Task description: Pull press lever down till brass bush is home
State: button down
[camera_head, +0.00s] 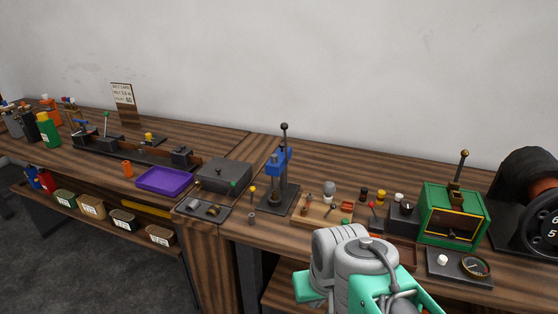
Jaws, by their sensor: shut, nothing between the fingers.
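A small press with a blue head (278,160) stands on a dark base on the wooden bench, near the middle of the view. Its press lever (285,138) stands up above the head, with a dark ball knob at the top. The brass bush cannot be made out at this size. My grey and mint arm shows at the bottom, in front of the bench and to the right of the press. My gripper itself is not in view, and no part of my arm that shows touches the lever.
A wooden tray (312,220) with small parts lies right of the press. A green machine (452,213) with its own lever stands further right, beside a large black wheel. A grey box (224,175) and a purple tray (164,181) are to the left. Space above the press is clear.

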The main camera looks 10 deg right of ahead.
aim_at(284, 127)
jog(key=k, duration=0.55)
jog(key=u, duration=0.65)
jog(key=i, duration=1.05)
jog(key=u, duration=0.55)
